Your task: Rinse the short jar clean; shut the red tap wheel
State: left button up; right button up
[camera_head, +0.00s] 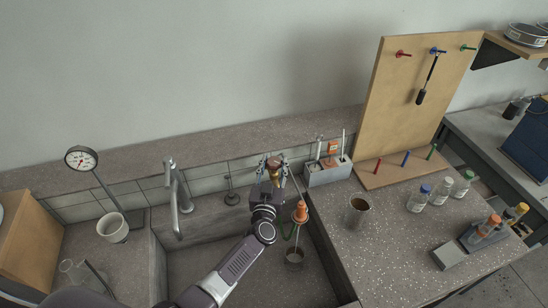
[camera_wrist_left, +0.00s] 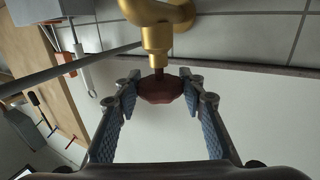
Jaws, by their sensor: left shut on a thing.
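My left gripper (camera_head: 273,168) is at the wall behind the sink, with its arm reaching up across the basin. In the left wrist view its fingers (camera_wrist_left: 160,105) are closed around the dark red tap wheel (camera_wrist_left: 160,88), which sits on the stem of a brass tap (camera_wrist_left: 158,35). The brass tap (camera_head: 273,162) shows small between the fingers in the head view. My right gripper is out of view.
A grey swan-neck faucet (camera_head: 176,200) stands left of my arm. A brownish cup (camera_head: 358,211), capped jars (camera_head: 418,198) and a tube rack (camera_head: 470,243) stand on the right bench. A grey holder (camera_head: 328,174) and wooden pegboard (camera_head: 420,100) stand behind.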

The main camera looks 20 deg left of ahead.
pick_arm(q)
jog(key=shift+d+n+g+y, duration=0.1)
jog(key=shift+n+g+y, duration=0.2)
jog(key=shift+n+y, duration=0.7)
jog(key=shift+y, duration=0.4)
jog(key=o, duration=1.2)
jog(key=shift+c, duration=0.2)
